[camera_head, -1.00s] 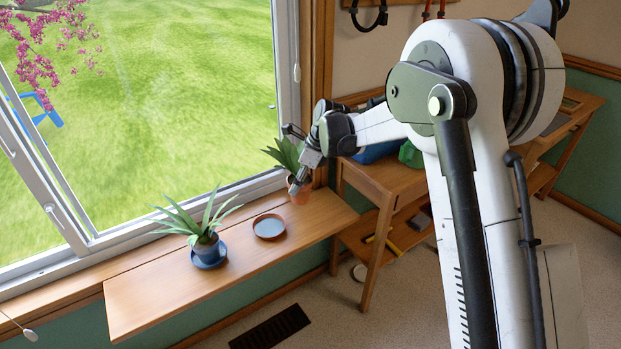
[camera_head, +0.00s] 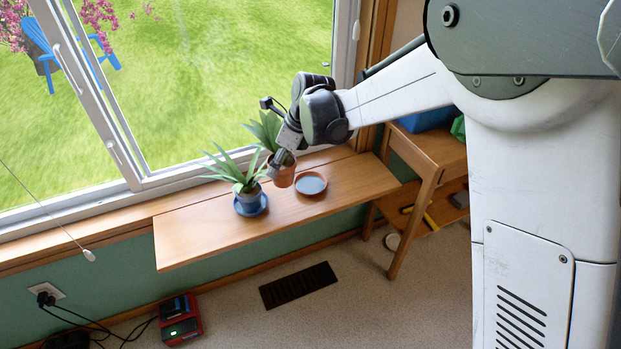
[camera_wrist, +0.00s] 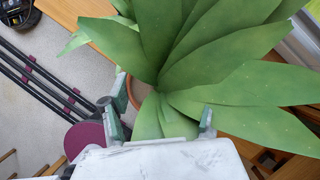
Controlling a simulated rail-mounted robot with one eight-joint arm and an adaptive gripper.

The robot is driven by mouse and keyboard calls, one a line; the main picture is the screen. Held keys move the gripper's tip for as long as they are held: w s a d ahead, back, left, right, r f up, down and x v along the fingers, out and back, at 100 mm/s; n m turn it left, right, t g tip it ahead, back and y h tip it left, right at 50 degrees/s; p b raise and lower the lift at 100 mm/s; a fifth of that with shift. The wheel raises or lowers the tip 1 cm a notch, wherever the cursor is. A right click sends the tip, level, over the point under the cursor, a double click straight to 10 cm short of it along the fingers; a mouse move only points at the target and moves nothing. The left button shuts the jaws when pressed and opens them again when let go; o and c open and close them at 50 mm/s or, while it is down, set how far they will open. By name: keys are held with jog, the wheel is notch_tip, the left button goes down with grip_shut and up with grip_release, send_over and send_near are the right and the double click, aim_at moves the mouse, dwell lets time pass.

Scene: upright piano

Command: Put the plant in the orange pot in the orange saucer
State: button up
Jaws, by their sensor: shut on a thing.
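The orange pot (camera_head: 285,178) with a spiky green plant (camera_head: 266,130) is in my gripper (camera_head: 279,163), between the orange saucer and the blue-potted plant in the head view. My gripper is shut on the pot's rim. Whether the pot is clear of the shelf is hard to tell. The orange saucer (camera_head: 311,191), with a grey-blue inside, lies empty on the shelf just right of the pot. In the wrist view, broad leaves (camera_wrist: 215,70) hide most of the pot; a bit of its rim (camera_wrist: 134,92) shows between the fingers (camera_wrist: 160,122).
A similar plant in a blue pot (camera_head: 249,195) on a blue saucer (camera_head: 251,210) stands close left of the orange pot. The wooden shelf (camera_head: 205,235) is bare at its left and right ends. The window (camera_head: 230,70) is behind; a wooden bench (camera_head: 430,165) stands right.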

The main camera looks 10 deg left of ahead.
jog(key=shift+w+d+f+b, duration=0.65)
jog(key=shift+w+d+f, duration=0.3)
jog(key=shift+w+f, duration=0.75)
jog(key=shift+w+d+f+b, duration=0.7)
jog(key=shift+w+d+f, duration=0.2)
jog(key=shift+w+f, duration=0.8)
jog(key=shift+w+d+f+b, duration=0.65)
jog(key=shift+w+d+f, duration=0.3)
jog(key=shift+w+f, duration=0.75)
jog(key=shift+s+f, duration=0.3)
jog(key=shift+f, duration=0.15)
jog(key=o, duration=1.4)
jog(key=p+v, duration=0.3)
jog(key=v, duration=0.9)
jog(key=shift+d+r, duration=0.15)
jog(key=shift+r, duration=0.15)
